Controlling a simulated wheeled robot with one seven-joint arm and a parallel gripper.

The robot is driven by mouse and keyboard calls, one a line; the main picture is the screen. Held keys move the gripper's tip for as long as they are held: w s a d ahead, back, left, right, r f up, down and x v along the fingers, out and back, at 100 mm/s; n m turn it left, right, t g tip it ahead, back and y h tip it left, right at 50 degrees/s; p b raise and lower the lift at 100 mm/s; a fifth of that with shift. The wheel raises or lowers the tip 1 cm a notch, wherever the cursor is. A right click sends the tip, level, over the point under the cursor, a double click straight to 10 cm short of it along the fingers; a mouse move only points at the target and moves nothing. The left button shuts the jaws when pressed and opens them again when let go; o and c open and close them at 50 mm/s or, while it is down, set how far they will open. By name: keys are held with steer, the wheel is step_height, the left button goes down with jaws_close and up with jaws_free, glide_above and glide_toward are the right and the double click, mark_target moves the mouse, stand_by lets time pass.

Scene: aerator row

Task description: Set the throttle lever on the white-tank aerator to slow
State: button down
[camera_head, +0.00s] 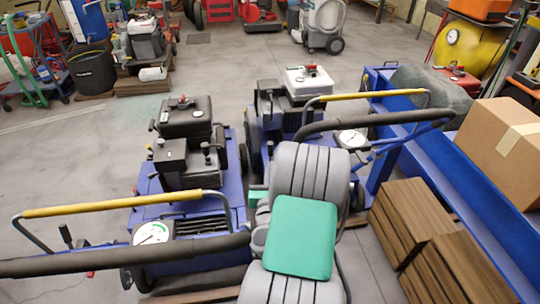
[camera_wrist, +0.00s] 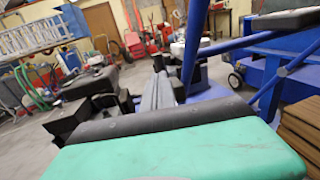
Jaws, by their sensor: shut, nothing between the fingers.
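The white-tank aerator stands right of centre in the head view, with its white tank (camera_head: 308,82) on a dark engine and blue frame. A red cap sits on the tank. Its yellow bar (camera_head: 365,95), black handle and round pale dial (camera_head: 350,139) face me. I cannot make out its throttle lever; my arm covers part of the machine. In the wrist view the white tank (camera_wrist: 179,48) shows small beyond the fingers. My gripper (camera_wrist: 158,66) points toward that machine, its dark fingers together and empty. In the head view my arm hides the fingers.
A similar black-tank aerator (camera_head: 187,118) stands close on the left, its black handle (camera_head: 130,257) crossing the foreground. On the right are a blue beam (camera_head: 470,190), a cardboard box (camera_head: 503,140) and brown stacked blocks (camera_head: 412,215). Open floor (camera_head: 90,160) lies far left.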

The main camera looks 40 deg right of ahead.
mark_target(271, 151)
steer(key=p+x, duration=0.1)
steer(key=x, duration=0.3)
steer(key=shift+w+d+r+p, duration=0.1)
steer(key=shift+w+p, duration=0.05)
steer(key=shift+p, duration=0.2)
steer(key=shift+w+d, duration=0.3)
